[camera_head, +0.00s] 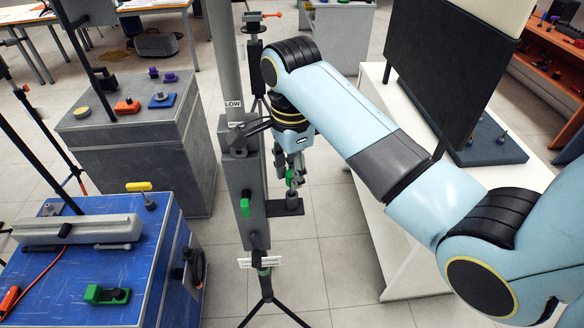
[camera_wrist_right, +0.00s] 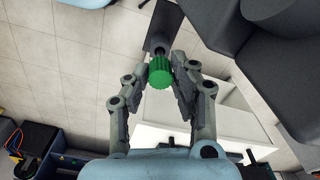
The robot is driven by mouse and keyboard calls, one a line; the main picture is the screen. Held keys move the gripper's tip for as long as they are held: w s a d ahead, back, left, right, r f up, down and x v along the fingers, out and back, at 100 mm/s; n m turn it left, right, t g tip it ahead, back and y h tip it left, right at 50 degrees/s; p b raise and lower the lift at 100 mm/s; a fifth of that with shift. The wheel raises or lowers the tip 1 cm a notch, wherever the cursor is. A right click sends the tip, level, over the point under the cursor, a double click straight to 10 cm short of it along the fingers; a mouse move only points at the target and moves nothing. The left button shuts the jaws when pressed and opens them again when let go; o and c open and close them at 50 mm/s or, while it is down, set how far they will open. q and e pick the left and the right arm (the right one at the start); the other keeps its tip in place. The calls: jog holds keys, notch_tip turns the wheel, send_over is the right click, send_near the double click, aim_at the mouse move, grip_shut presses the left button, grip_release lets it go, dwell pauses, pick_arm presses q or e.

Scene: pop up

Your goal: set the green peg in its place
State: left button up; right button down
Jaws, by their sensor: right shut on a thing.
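The green peg (camera_wrist_right: 159,73) shows in the right wrist view as a ribbed green head between the fingertips. In the head view a small part of it (camera_head: 291,178) shows at the fingers. My right gripper (camera_head: 294,172) reaches down beside the grey post and is shut on the peg; it also shows in the right wrist view (camera_wrist_right: 160,80). A dark flat bracket (camera_head: 287,207) juts from the post just below the peg. Its plate (camera_wrist_right: 160,28) lies beyond the peg in the wrist view. I cannot tell whether the peg touches it. My left gripper is not in view.
A blue table (camera_head: 60,270) and grey cabinet (camera_head: 140,150) stand left. A white bench (camera_head: 400,240) stands right. Tiled floor lies between.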

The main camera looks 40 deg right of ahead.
jog(key=shift+f+b, duration=0.45)
jog(key=shift+f, duration=1.3)
jog(key=c, duration=1)
grip_release()
notch_tip(320, 180, up, 8)
jog(key=shift+f, duration=0.25)
jog(key=shift+s, duration=0.1)
